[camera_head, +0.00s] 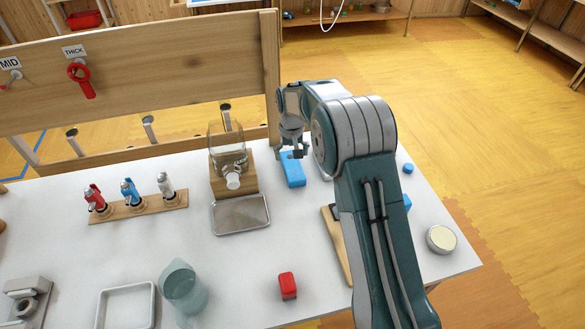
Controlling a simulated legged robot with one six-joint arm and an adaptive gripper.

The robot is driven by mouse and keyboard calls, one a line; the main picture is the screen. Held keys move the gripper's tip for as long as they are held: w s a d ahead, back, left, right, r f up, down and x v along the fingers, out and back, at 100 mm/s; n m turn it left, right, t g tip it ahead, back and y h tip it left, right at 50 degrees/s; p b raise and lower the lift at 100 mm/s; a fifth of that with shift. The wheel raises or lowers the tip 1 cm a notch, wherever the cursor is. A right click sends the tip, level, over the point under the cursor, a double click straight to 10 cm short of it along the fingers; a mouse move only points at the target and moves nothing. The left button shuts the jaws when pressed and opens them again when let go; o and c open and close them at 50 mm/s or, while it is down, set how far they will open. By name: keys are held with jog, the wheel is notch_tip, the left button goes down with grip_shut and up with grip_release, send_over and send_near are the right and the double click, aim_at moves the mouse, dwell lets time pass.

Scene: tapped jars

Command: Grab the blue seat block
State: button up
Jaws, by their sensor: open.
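Several blue pieces are in view, and I cannot tell for sure which is the seat block. A long blue block (293,171) lies on the white table just right of the jar stand, directly below my gripper. A small blue cube (408,168) sits near the table's right edge. Another blue piece (407,203) shows partly from behind my arm. My gripper (293,154) points down above the far end of the long blue block, open. Its small fingers hide part of the block, and I cannot tell whether they touch it.
The tapped jar (227,150) on its wooden stand is close left of my gripper, with a metal tray (241,215) in front. A wooden panel (140,75) rises behind. A red block (287,286), a pitcher (184,288) and a round tin (441,239) stand nearer.

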aim_at(293, 166)
notch_tip(293, 166, down, 6)
jog(key=shift+w+d+r, duration=0.1)
jog(key=shift+w+d, duration=0.05)
jog(key=c, duration=1.1)
